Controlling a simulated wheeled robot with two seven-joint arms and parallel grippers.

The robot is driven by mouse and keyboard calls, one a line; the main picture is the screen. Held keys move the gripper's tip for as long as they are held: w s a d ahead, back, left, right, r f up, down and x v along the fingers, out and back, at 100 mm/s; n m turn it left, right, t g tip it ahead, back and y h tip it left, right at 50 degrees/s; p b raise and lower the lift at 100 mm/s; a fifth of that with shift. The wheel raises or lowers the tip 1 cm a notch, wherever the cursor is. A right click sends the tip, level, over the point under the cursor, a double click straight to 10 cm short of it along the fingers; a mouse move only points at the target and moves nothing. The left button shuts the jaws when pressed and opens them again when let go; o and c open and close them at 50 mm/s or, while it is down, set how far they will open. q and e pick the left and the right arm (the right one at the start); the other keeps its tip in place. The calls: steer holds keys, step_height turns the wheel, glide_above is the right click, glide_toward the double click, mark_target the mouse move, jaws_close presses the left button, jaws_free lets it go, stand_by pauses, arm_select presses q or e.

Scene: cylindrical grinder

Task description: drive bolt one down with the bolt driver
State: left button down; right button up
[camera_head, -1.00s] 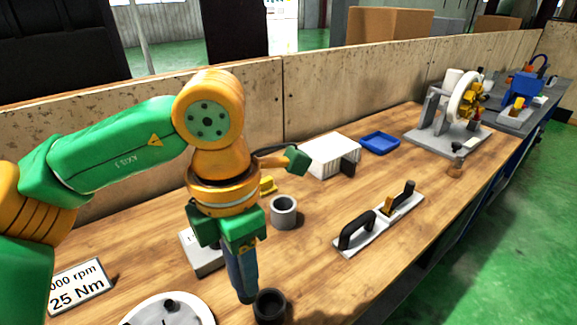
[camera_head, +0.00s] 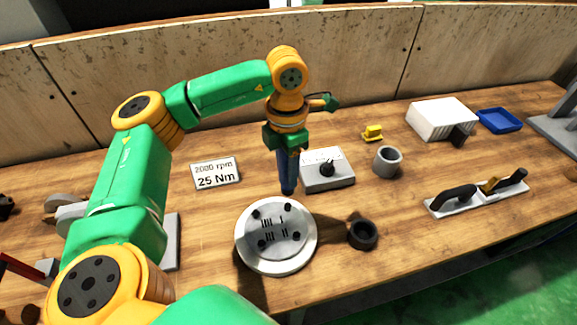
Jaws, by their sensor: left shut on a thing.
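My left gripper (camera_head: 286,148) points down in the middle of the view, shut on the dark blue bolt driver (camera_head: 288,172). The driver hangs upright, its lower end near the back rim of a round silver disc (camera_head: 247,240). The disc has several dark bolts standing in its top, near the edge, and dark marks between them. One bolt (camera_head: 288,207) is just below the driver's tip in the picture; I cannot tell whether they touch. Which bolt is bolt one cannot be read. My right gripper is out of view.
A control box (camera_head: 335,183) with a black knob stands right of the driver. A sign (camera_head: 215,174) reads 2000 rpm, 25 Nm. A black ring (camera_head: 362,235), a grey cup (camera_head: 388,161) and a handled plate (camera_head: 470,199) are to the right. A wooden wall (camera_head: 350,62) closes the back.

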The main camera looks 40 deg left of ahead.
mark_target(287, 187)
arm_select(q)
steer(key=shift+f+b, duration=2.9)
steer(key=shift+f, duration=0.55)
steer(key=shift+f+b, duration=0.4)
steer(key=shift+f, duration=0.1)
steer(key=shift+s+d+f, duration=0.1)
steer(key=shift+s, duration=0.05)
step_height(287, 187, up, 2)
steer(key=shift+p, duration=0.8)
steer(key=shift+r+p, duration=1.65)
steer(key=shift+r, duration=0.5)
steer(key=shift+f, duration=0.1)
